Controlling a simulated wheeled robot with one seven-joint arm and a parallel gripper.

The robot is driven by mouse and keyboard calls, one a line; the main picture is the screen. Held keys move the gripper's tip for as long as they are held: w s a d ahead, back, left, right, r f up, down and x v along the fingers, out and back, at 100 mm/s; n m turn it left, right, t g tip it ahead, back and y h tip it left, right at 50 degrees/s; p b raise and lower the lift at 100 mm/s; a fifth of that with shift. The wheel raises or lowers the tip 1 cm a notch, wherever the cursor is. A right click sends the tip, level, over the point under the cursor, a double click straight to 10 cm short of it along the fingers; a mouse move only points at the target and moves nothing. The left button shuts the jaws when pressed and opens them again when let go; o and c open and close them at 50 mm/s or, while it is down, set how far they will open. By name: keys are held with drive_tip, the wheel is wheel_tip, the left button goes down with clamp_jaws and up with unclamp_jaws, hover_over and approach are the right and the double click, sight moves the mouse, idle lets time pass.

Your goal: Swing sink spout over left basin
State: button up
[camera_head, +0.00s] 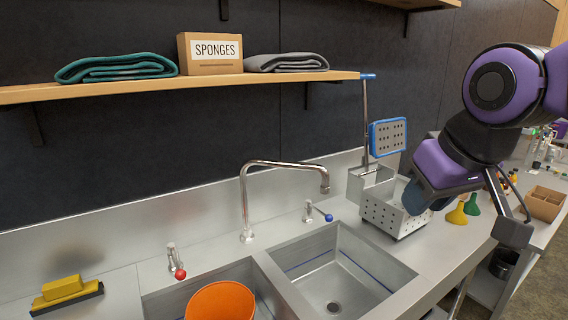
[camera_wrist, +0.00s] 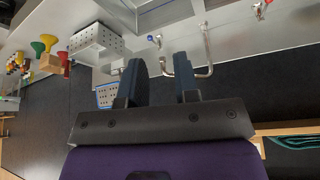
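The chrome sink spout (camera_head: 285,164) rises from its base behind the sink and reaches right, its tip over the back of the right basin (camera_head: 335,275). The left basin (camera_head: 155,305) holds an orange bucket (camera_head: 220,302). My gripper (camera_head: 420,197) is at the right, above the counter and clear of the spout; its fingers are partly hidden in the head view. In the wrist view my gripper (camera_wrist: 162,82) is open and empty. The spout (camera_wrist: 206,50) appears upside down beyond the fingers, partly hidden by the right one, its tip showing in the gap.
A red-knobbed tap (camera_head: 176,265) and a blue-knobbed tap (camera_head: 315,212) flank the spout. A wooden shelf (camera_head: 200,86) hangs above.

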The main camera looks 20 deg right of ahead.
drive_tip(key=o, duration=0.3)
drive_tip(key=shift+o, duration=0.5)
drive_tip(key=w+r+n, duration=0.2)
drive_tip(key=w+r, duration=0.2)
drive_tip(key=w, duration=0.5)
drive_tip(key=shift+w+a+r+n+g+h, duration=0.3)
drive_tip(key=shift+a+n+g, duration=0.1)
drive_tip(key=n+g, duration=0.3)
drive_tip(key=n, duration=0.6)
hover_over(297, 163)
drive_tip(key=s, duration=0.2)
wheel_tip(297, 163, down, 6)
drive_tip(key=shift+h, duration=0.3)
drive_tip(key=f, duration=0.3)
drive_tip(key=w+f, duration=0.1)
drive_tip(key=f, duration=0.2)
drive_tip(key=w+f, duration=0.1)
drive_tip(key=f, duration=0.2)
drive_tip(key=shift+w+d+f, duration=0.1)
drive_tip(key=shift+f, duration=0.25)
clamp_jaws()
